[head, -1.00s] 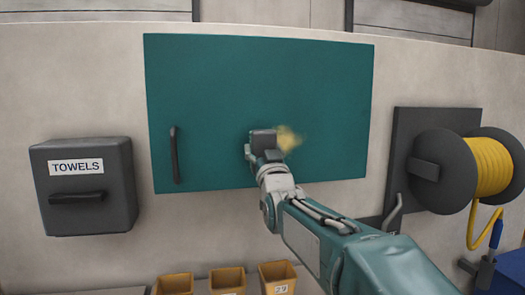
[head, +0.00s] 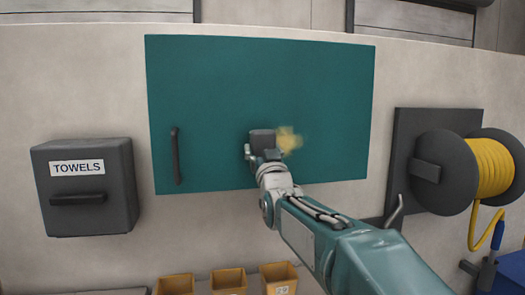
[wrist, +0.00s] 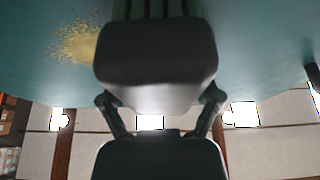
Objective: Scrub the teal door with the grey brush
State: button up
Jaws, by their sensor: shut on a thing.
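The teal door (head: 220,90) is a flat wall panel with a dark vertical handle (head: 176,155) at its left; it fills the top of the wrist view (wrist: 270,45). A yellowish smudge (head: 289,141) lies on its lower middle; in the wrist view the smudge (wrist: 75,45) looks speckled. My gripper (head: 264,153) is shut on the grey brush (head: 262,138), just left of the smudge in the head view. In the wrist view the brush (wrist: 157,55) is a dark block at the door. I cannot tell whether its bristles touch the door.
A dark towel box (head: 85,185) hangs left of the door. A yellow hose reel (head: 450,170) is mounted at the right. Several orange bins (head: 228,281) stand below. The upper part of the door is clear.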

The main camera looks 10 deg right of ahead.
jog(key=shift+w, duration=0.1)
send_near(305, 129)
jog(key=shift+w+f, duration=0.1)
jog(key=shift+w, duration=2.9)
jog(key=shift+a, duration=6.05)
jog(key=shift+r, duration=1.25)
jog(key=shift+d, duration=6.1)
jog(key=shift+a, duration=6.1)
